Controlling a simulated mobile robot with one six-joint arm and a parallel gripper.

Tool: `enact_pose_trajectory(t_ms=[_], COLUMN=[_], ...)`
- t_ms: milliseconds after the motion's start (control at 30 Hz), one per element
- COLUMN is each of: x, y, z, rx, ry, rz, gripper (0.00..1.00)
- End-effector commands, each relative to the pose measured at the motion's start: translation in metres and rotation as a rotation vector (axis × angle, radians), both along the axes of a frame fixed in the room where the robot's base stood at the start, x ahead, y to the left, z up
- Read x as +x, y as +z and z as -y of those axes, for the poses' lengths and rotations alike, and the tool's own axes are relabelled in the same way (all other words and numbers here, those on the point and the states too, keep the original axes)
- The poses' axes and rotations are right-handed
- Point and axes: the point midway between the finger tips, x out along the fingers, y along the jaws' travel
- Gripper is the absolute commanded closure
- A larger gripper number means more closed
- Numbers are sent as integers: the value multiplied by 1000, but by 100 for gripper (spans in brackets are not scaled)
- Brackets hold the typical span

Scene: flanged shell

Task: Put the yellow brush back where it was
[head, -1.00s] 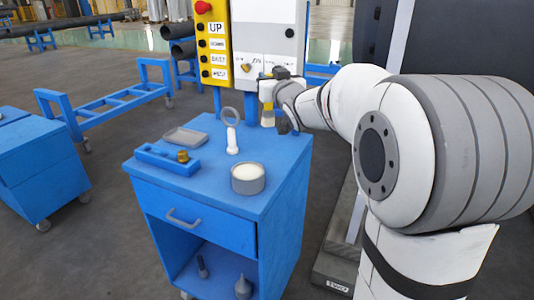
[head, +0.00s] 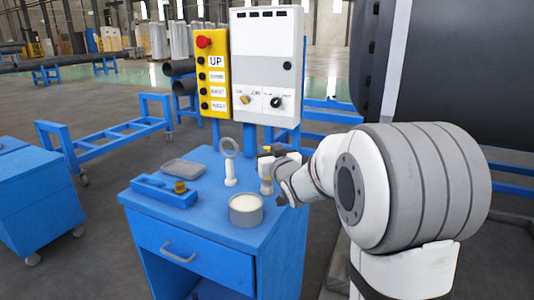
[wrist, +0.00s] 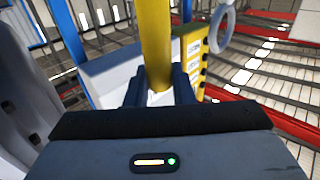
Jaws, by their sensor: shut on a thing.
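The yellow brush (head: 266,186) is at the right rear part of the blue cart's top (head: 215,190), upright with its head down. In the wrist view the yellow handle (wrist: 156,40) stands between the two dark fingers of my gripper (wrist: 159,88). The brush's lower end is at or just above the cart top; I cannot tell whether it touches.
A round tin with pale contents (head: 246,210) stands just in front of the brush. A ring on a white stand (head: 230,170) is to its left. A grey tray (head: 184,172) and blue holder with brass piece (head: 162,192) are farther left. The control panel (head: 266,70) rises behind.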

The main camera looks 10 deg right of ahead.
Motion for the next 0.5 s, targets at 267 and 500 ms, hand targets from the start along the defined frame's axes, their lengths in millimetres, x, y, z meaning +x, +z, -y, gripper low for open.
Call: enact_pose_trajectory(t_ms=[267, 500], x=[0, 0], y=[-2, -2], z=[-1, -1], rx=[0, 0], ry=[1, 1], rz=[-1, -1], gripper=[74, 57])
